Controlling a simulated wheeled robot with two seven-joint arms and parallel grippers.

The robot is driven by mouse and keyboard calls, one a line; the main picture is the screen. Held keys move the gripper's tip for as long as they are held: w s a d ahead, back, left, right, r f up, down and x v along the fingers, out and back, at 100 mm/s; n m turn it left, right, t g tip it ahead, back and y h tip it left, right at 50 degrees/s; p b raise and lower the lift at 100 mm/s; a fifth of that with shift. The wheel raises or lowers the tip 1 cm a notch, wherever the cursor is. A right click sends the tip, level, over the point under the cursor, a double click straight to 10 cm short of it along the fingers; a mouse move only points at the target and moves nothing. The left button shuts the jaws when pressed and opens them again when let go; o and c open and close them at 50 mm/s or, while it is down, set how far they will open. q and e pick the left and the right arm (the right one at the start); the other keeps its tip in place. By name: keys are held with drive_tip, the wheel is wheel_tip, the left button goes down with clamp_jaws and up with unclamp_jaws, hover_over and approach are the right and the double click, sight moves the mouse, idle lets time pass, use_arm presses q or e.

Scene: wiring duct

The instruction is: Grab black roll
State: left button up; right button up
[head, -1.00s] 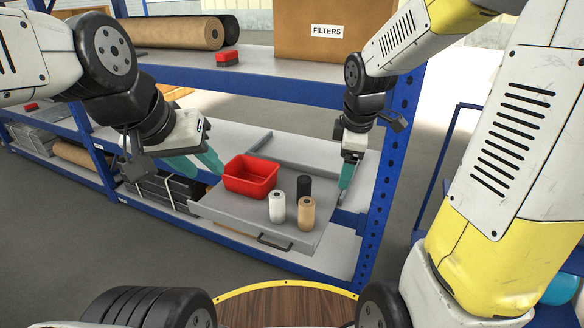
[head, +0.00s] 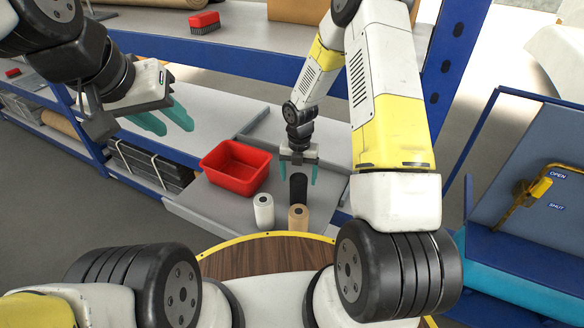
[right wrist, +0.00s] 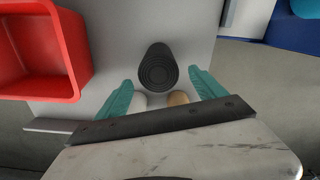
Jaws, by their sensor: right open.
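The black roll (head: 298,188) stands upright on the grey pull-out tray (head: 207,203), behind the tan roll (head: 298,217) and to the right of the white roll (head: 264,211). My right gripper (head: 298,178) is open, pointing down, with its teal fingers on either side of the roll's top in the head view. In the right wrist view the black roll (right wrist: 157,68) shows end-on, ahead of and between the open fingertips; I cannot tell whether they touch it. My left gripper (head: 172,122) is open and empty, left of the red bin and above the shelf.
A red bin (head: 237,167) stands on the tray left of the rolls. The blue shelf beam (head: 230,62) and upper shelf lie behind, with a red brush (head: 204,22) on top. A blue cabinet with a yellow handle (head: 535,188) is at the right.

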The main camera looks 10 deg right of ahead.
sight(298, 192)
drive_tip(key=f, duration=0.3)
drive_tip(key=w+f, duration=0.1)
drive_tip(key=f, duration=0.1)
drive_tip(key=shift+d+f, duration=0.1)
drive_tip(key=shift+f, duration=0.25)
drive_tip(key=c, duration=1.5)
drive_tip(key=shift+o, duration=0.2)
drive_tip(key=shift+r, duration=0.15)
